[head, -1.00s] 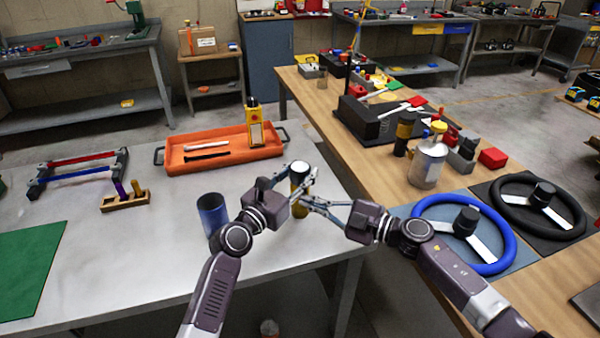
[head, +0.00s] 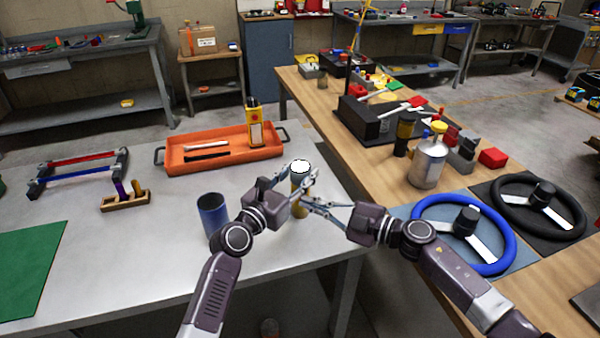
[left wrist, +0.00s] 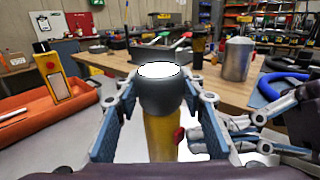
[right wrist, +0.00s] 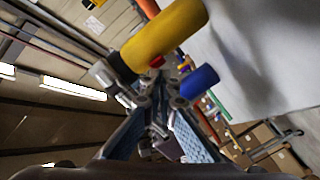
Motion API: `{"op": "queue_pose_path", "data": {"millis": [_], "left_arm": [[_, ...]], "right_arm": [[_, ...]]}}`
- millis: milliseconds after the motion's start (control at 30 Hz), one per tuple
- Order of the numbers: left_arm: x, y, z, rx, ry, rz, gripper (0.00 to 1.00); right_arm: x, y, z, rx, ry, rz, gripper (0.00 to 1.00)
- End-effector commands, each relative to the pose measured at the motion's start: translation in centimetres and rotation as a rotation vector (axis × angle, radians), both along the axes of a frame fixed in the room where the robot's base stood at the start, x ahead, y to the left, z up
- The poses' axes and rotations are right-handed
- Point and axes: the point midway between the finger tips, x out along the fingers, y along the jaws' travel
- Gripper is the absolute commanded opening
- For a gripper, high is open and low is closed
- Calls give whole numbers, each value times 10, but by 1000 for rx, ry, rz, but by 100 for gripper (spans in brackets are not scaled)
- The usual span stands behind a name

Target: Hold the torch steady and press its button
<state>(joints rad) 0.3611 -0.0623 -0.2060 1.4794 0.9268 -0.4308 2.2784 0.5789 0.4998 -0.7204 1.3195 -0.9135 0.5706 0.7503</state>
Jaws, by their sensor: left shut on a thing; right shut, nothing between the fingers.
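The torch (head: 300,168) stands upright, head up, at the steel table's right edge. It has a yellow body (left wrist: 161,135), a dark head and a bright white lens. My left gripper (head: 292,189) is shut around it, a finger on each side in the left wrist view. The red button (left wrist: 179,135) is on the side of the body facing my right gripper (head: 308,202). My right gripper is shut and empty, its tips (right wrist: 150,82) at or very near the button (right wrist: 155,62); whether they touch is unclear.
A blue cup (head: 212,217) stands left of my left gripper. An orange tray (head: 180,165) lies behind it. The wooden bench (head: 375,175) on the right holds a metal canister (head: 428,165) and a blue steering wheel (head: 420,212). A gap separates table and bench.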

Motion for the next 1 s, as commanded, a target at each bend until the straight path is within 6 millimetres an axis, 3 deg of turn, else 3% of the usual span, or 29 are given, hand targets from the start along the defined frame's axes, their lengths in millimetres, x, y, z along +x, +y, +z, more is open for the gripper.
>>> {"op": "queue_pose_path", "data": {"millis": [600, 1000], "left_arm": [[0, 1, -1, 1, 0, 2, 5], [0, 1, 0, 2, 0, 2, 5]], "right_arm": [[-55, -13, -1, -1, 2, 1, 0], [-57, -13, 0, -1, 0, 1, 0]]}}
